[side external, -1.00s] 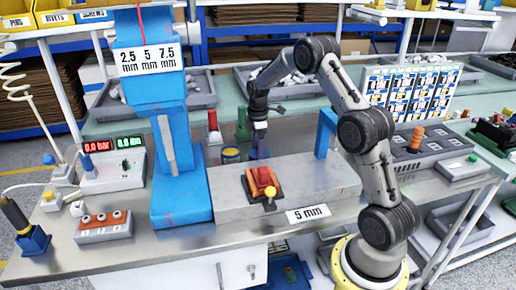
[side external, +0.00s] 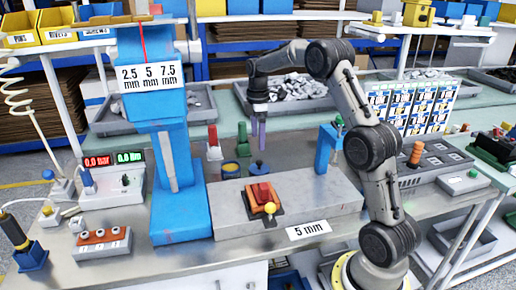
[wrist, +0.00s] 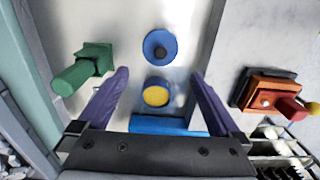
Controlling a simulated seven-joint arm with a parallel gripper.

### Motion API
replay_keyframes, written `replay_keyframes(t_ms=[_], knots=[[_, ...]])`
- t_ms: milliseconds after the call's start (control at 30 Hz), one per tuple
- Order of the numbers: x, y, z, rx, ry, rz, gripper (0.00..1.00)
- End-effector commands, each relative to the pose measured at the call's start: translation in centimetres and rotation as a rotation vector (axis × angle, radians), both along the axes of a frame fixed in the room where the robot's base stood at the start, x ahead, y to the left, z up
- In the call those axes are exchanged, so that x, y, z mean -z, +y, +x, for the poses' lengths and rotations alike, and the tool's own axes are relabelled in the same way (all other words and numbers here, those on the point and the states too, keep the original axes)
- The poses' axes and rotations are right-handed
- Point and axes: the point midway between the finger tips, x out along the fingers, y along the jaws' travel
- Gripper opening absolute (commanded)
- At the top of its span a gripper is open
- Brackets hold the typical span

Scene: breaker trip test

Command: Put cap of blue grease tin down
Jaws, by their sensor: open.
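The blue cap (side external: 258,169), with a dark knob on top, lies on the bench to the right of the open blue grease tin (side external: 230,170). In the wrist view the cap (wrist: 160,46) is apart from the tin (wrist: 156,96), whose yellow grease shows. My gripper (side external: 258,146) is above them with its purple fingers pointing down. In the wrist view my gripper (wrist: 160,74) is open and empty, with its fingers spread on either side of the tin and cap.
The orange-red breaker (side external: 263,196) sits on a grey block in front. A green fixture (wrist: 85,68) stands to the left in the wrist view. A tall blue press (side external: 172,130) is on the left and a blue bracket (side external: 326,150) on the right. A red clamp (side external: 213,140) stands behind the tin.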

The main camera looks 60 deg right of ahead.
Motion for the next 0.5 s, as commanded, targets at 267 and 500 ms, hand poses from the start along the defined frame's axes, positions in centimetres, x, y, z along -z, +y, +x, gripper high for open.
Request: replay_keyframes(t_ms=[267,500], knots=[[-3.4,2.2,-0.7,0.039,-0.029,-0.015,1.00],[-9.8,10.8,-5.7,0.222,-0.149,-0.037,1.00]])
